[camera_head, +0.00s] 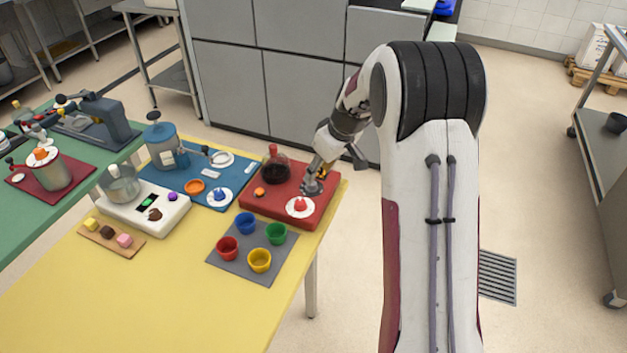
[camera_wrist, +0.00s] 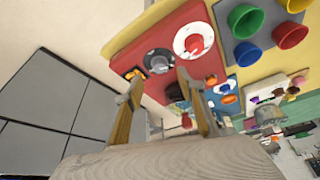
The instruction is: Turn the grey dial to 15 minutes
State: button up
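The grey dial (camera_wrist: 159,59) is a round knob on the red board, beside a small dark display with orange marks (camera_wrist: 134,73). The display's reading is too small to make out. My gripper (camera_wrist: 159,77) is open, with its two fingertips apart on either side of the dial's near side in the wrist view. I cannot tell whether they touch it. In the head view my gripper (camera_head: 314,182) is low over the right end of the red board (camera_head: 250,204) and largely hides the dial.
A red knob on a white disc (camera_head: 300,206) sits close to the dial. A dark-filled flask (camera_head: 276,166) and an orange knob (camera_head: 259,192) are on the same board. Several coloured cups stand on a grey mat (camera_head: 222,255). The yellow table's front (camera_head: 150,305) is clear.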

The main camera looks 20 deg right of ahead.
aim_at(314, 184)
jog(key=shift+x, duration=2.85)
jog(key=c, duration=1.1)
